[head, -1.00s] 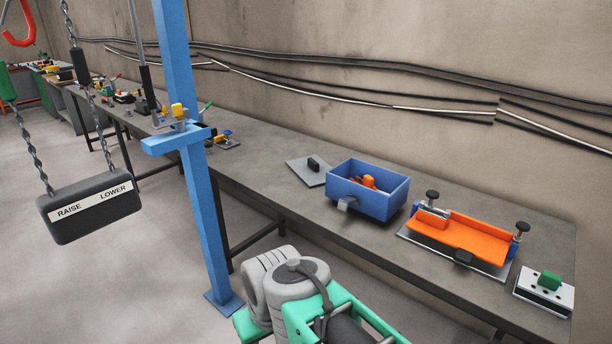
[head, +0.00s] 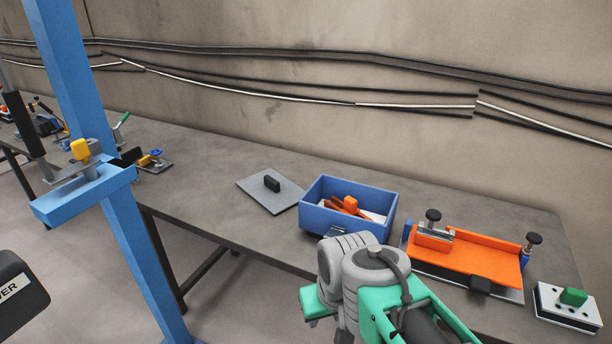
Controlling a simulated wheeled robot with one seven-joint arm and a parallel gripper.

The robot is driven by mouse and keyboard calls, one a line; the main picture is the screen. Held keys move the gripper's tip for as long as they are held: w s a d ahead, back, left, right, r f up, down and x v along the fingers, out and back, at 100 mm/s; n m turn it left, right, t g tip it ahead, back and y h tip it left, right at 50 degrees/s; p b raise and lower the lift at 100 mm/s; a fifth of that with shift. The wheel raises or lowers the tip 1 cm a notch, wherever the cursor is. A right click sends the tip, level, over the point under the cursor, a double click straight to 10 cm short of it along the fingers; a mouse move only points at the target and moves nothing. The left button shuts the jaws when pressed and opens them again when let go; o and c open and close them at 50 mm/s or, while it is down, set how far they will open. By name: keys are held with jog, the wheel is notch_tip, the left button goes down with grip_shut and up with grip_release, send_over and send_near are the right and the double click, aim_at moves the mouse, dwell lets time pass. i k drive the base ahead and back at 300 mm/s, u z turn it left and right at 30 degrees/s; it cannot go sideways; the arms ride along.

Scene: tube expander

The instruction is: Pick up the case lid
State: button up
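The case lid (head: 258,198) is a flat grey plate with a black block handle (head: 271,184) on top. It lies flat on the workbench, just left of the open blue case (head: 325,218). Orange and white items (head: 350,205) lie inside the case. The grey and green joints of my arm stand in front of the bench, below the case in the head view, and overlap the case's lower front. My gripper's fingers do not show. Nothing touches the lid from above.
An orange tray fixture with black knobs (head: 470,258) sits right of the case. A white block with a green handle (head: 570,305) is at the far right. A blue post with a bracket (head: 90,190) stands at the left. The bench between post and lid is mostly clear.

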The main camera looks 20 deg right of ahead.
aim_at(273, 190)
jog(key=u, duration=0.1)
jog(key=i, duration=0.85)
jog(key=u, duration=0.5)
